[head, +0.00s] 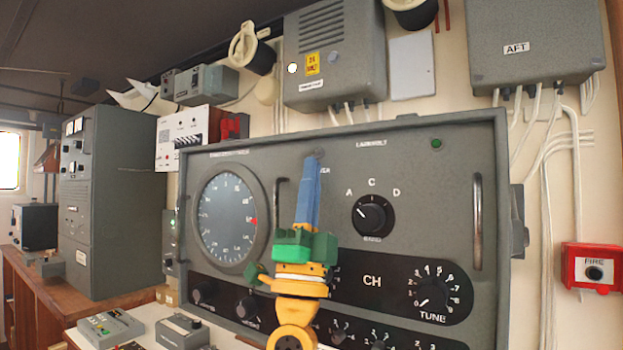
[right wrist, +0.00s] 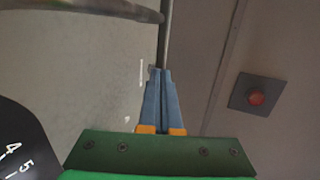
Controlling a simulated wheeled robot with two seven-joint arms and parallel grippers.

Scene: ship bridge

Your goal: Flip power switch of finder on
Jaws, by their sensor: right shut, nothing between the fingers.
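The finder (head: 420,200) is a large grey panel unit with a round scale dial (head: 227,220) at left and black knobs. A small round grey part (head: 319,153), seemingly the power switch, shows at the top middle of the panel, beside a partly covered label ending in "ER". Its lever position cannot be told. My right gripper (head: 313,160), with blue fingers and a green body, points up in front of the panel, its tips just below that part. The fingers are shut and empty; they also show in the right wrist view (right wrist: 159,75). Contact cannot be told. My left gripper is not in view.
A vertical handle (head: 478,222) stands out at the panel's right; another is partly behind my gripper. The band knob (head: 373,215) and tune knob (head: 433,292) are right of my gripper. A red fire call box (head: 594,268) is on the wall.

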